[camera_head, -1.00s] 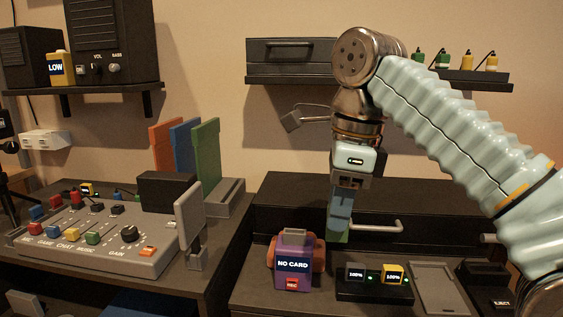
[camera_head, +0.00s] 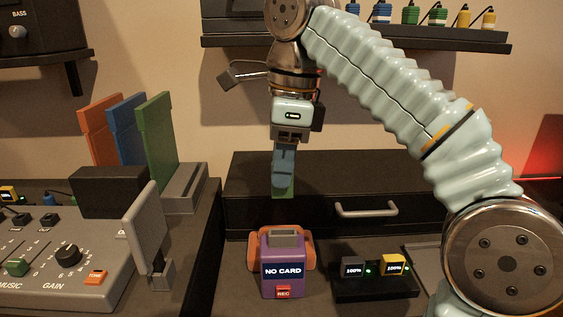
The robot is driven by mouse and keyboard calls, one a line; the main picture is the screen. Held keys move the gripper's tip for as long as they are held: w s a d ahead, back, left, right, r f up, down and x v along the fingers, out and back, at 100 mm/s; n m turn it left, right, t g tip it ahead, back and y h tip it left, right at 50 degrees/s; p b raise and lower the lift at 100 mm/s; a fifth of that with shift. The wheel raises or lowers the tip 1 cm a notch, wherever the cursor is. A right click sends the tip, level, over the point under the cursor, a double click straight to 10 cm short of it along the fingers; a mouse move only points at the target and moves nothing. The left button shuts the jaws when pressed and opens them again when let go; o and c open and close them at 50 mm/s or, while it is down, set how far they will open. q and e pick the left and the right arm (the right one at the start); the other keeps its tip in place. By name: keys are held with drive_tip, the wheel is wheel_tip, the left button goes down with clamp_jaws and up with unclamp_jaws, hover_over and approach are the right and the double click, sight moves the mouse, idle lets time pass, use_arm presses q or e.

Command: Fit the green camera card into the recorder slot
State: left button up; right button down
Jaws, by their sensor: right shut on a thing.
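The recorder (camera_head: 283,265) is a purple box with a grey slot piece (camera_head: 284,239) on top, a screen reading "NO CARD" and a red REC button. It stands upright on the dark desk. My right gripper (camera_head: 283,180) points down, its blue fingers shut on the green camera card (camera_head: 283,191). Only the card's lower part shows below the fingers. In the picture the card hangs straight above the slot piece, with a visible gap; the depth between them is hard to tell. My left gripper is not in view.
An orange part (camera_head: 309,252) sits against the recorder. A battery charger (camera_head: 372,291) stands to its right. A drawer handle (camera_head: 366,209) juts out behind. At left are a mixer (camera_head: 60,265), a grey upright plate (camera_head: 146,234) and orange, blue and green slabs (camera_head: 156,140).

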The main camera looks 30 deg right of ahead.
sight(283, 196)
drive_tip(key=shift+f+b, duration=2)
drive_tip(key=shift+f, duration=0.8)
drive_tip(key=shift+p, duration=0.8)
drive_tip(key=shift+f+b, duration=1.3)
drive_tip(key=shift+f, duration=0.6)
drive_tip(key=c, duration=0.9)
unclamp_jaws()
drive_tip(key=shift+c, duration=0.2)
drive_tip(key=shift+r, duration=0.25)
drive_tip(key=r+p, duration=0.1)
drive_tip(key=r, duration=0.1)
drive_tip(key=r+p, duration=0.1)
drive_tip(key=r, duration=0.1)
drive_tip(key=r+p, duration=0.1)
drive_tip(key=r, duration=0.2)
drive_tip(key=shift+s+d+p, duration=0.25)
drive_tip(key=shift+d+p, duration=0.05)
drive_tip(key=shift+d, duration=0.05)
